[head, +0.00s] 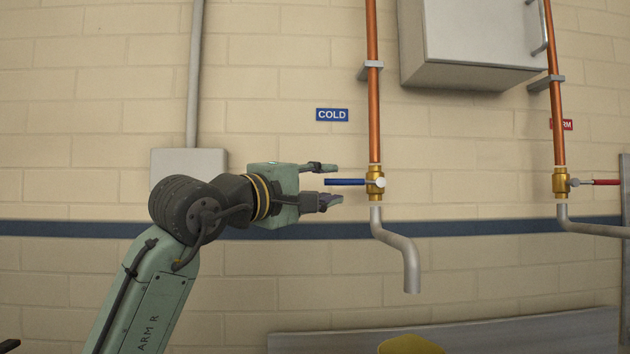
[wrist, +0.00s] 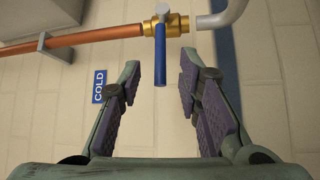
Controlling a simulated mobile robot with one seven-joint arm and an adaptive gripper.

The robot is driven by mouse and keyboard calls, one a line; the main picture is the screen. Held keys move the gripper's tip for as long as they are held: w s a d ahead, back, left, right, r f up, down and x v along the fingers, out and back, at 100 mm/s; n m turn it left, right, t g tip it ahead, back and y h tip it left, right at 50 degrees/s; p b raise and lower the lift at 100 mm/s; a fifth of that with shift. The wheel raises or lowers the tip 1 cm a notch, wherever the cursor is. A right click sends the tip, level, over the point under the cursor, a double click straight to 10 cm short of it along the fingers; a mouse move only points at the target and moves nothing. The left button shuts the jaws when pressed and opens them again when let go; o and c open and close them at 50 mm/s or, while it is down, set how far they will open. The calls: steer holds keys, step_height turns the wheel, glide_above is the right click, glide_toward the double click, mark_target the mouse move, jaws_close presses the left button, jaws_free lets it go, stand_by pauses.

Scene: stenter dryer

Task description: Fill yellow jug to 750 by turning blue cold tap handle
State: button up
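The blue cold tap handle (head: 345,182) points left from a brass valve (head: 375,184) on a copper pipe, beside the blue COLD sign (head: 332,115). My gripper (head: 332,184) is open, with one finger above and one below the handle's free end in the head view. In the wrist view, my gripper (wrist: 158,82) has its fingers apart and the blue handle (wrist: 160,57) lies between their tips, not visibly touched. The grey spout (head: 410,262) hangs below the valve, with no water visible. The yellow jug (head: 410,344) shows only its top at the bottom edge; its markings are hidden.
A second copper pipe with a red-handled valve (head: 562,183) and a red sign stands at the right. A grey cabinet (head: 470,45) hangs above between the pipes. A grey panel or ledge (head: 540,333) runs along the bottom. The wall left of the valve is mostly clear.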

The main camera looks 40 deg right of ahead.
mark_target(336, 183)
steer(key=shift+w+d+r+p, duration=0.15)
steer(key=shift+d+p, duration=0.4)
steer(key=shift+d, duration=0.6)
steer(key=shift+d+r+p, duration=0.15)
steer(key=shift+d+p, duration=0.35)
steer(key=shift+d, duration=0.6)
steer(key=shift+c, duration=0.6)
jaws_close()
